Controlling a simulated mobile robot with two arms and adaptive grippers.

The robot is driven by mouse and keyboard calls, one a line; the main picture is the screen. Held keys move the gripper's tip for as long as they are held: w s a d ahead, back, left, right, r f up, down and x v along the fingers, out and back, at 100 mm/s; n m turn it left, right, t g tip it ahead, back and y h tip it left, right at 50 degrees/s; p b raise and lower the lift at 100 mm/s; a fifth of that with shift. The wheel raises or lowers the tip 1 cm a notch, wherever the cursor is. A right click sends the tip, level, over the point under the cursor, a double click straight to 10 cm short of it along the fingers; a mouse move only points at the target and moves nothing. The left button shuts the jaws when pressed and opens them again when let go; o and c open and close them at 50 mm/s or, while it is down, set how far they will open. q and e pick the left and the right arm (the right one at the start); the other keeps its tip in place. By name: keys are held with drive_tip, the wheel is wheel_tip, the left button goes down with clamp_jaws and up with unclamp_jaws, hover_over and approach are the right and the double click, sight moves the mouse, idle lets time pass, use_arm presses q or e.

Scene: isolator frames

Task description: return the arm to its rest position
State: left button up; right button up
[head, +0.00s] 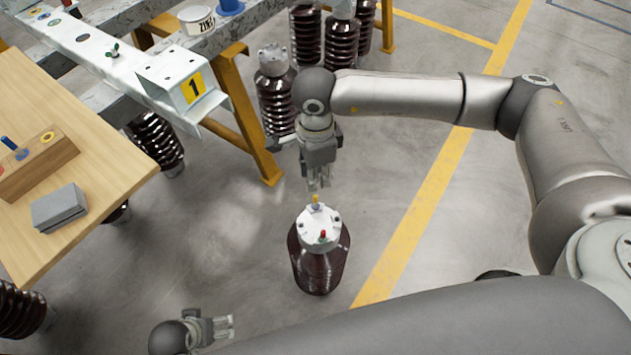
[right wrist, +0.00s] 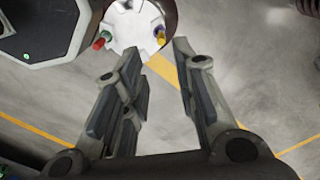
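My right gripper (head: 319,184) points down over the floor, just behind and above a dark brown ribbed insulator (head: 318,272) with a white cap. My left gripper (head: 227,327) is low in the head view, pointing right over bare floor. Its fingers look apart and empty.
A wooden table (head: 105,165) at left holds a peg block (head: 40,165) and a grey box (head: 60,208). A steel frame on yellow legs (head: 258,150) bears a plate marked 1 (head: 180,80). More insulators (head: 275,95) stand behind the right gripper. Floor at right is clear.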

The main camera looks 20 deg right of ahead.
drive_tip(key=shift+r, duration=0.4)
